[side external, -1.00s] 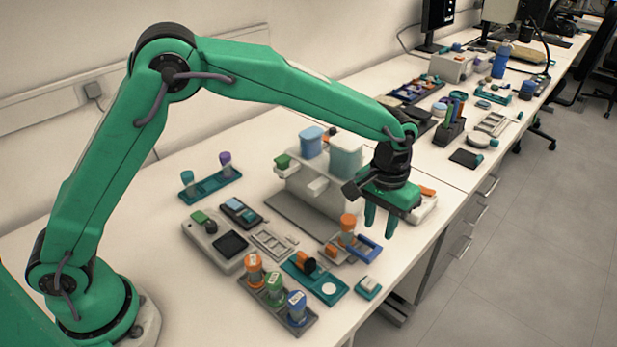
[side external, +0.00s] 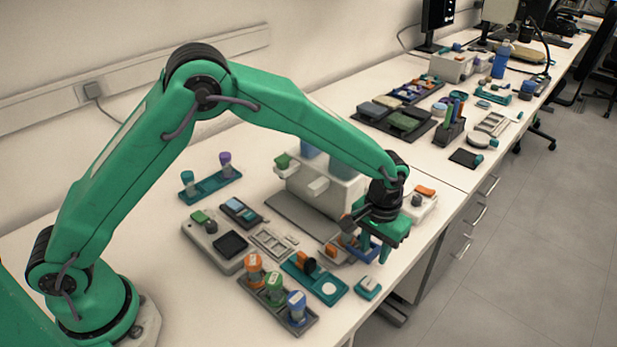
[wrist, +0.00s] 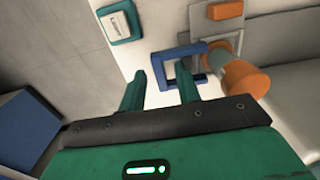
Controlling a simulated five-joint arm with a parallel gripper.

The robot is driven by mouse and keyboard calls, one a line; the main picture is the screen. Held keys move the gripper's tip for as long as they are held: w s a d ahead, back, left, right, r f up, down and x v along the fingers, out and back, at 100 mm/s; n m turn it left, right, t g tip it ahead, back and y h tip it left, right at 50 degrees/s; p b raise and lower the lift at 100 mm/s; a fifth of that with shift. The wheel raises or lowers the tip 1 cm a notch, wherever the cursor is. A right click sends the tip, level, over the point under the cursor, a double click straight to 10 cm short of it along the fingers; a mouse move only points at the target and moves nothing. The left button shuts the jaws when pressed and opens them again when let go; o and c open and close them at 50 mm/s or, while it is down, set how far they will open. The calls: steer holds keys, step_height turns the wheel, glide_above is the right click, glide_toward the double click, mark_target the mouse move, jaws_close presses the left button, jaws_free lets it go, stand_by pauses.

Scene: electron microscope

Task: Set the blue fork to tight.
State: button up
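The blue fork (wrist: 168,66) is a square-cornered blue frame beside an orange knob (wrist: 246,78) in the wrist view. In the side view only a bit of the blue fork (side external: 350,243) shows beside my gripper (side external: 375,251); the rest is hidden behind it. My gripper (wrist: 162,75) is open with nothing between its fingers. In the wrist view its right finger overlaps the fork's opening and its left finger is to the left of the fork. I cannot tell whether a finger touches the fork.
A small teal-based block with a white labelled top (side external: 368,287) sits near the bench's front edge. A teal tray with a white disc (side external: 328,287) and a rack of capped vials (side external: 272,296) stand to the left. A white machine (side external: 330,192) is behind my gripper.

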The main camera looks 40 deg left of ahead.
steer(key=shift+c, duration=0.2)
jaws_close()
steer(key=shift+a, duration=1.6)
steer(key=shift+o, duration=0.2)
jaws_free()
steer(key=shift+d, duration=0.2)
